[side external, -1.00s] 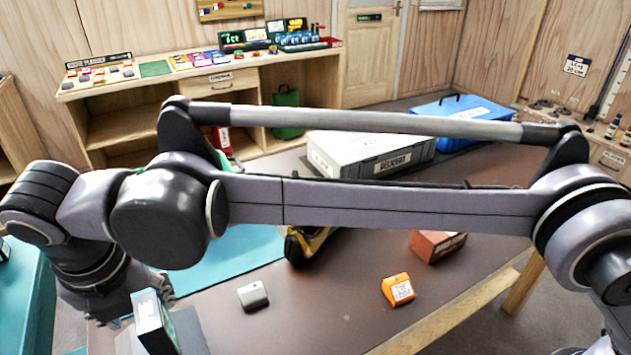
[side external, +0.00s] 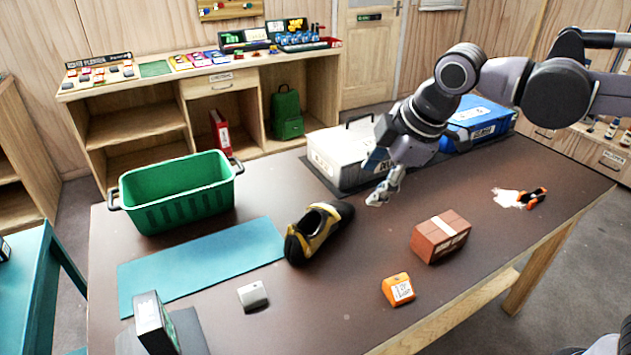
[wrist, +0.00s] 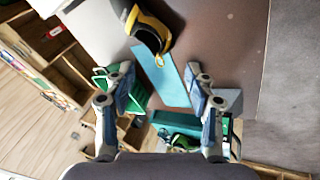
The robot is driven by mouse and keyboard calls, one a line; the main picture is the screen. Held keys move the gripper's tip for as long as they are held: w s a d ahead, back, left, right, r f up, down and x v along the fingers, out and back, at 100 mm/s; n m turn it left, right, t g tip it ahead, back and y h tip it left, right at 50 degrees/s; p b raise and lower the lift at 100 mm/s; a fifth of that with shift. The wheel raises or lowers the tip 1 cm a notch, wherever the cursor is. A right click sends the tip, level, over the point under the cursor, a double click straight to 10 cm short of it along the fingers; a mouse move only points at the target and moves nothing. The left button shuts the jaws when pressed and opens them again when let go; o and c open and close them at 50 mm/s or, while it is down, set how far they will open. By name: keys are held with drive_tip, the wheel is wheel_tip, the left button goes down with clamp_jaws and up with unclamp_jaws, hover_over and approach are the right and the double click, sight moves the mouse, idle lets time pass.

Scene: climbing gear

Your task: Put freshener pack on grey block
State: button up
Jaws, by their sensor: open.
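A small light grey block (side external: 253,295) lies near the front of the brown table. A dark upright box with a pale label (side external: 153,322) stands at the front left, on or against a dark grey slab (side external: 188,332); it may be the freshener pack, but its label is unreadable. An orange block with a white label (side external: 398,289) lies to the right of the light grey block. My gripper (side external: 383,190) is open and empty above the table, behind the orange block and apart from all of these. The wrist view shows its fingers (wrist: 160,82) spread.
A black and yellow climbing shoe (side external: 315,232) stands mid-table beside a teal mat (side external: 205,262). A green crate (side external: 178,200) is at the back left. A reddish brick (side external: 440,236) sits at right. Grey (side external: 335,165) and blue (side external: 490,125) cases stand behind.

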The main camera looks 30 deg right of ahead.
drive_tip(key=s+d+f+m+t, duration=0.1)
drive_tip(key=s+d+f+m, duration=0.3)
drive_tip(key=s+d+m, duration=0.1)
drive_tip(key=s+d+f+m+t+h, duration=0.1)
drive_tip(key=s+d+f+m, duration=0.4)
drive_tip(key=d+m, duration=0.3)
drive_tip(key=shift+s+d, duration=0.35)
drive_tip(key=shift+d, duration=0.15)
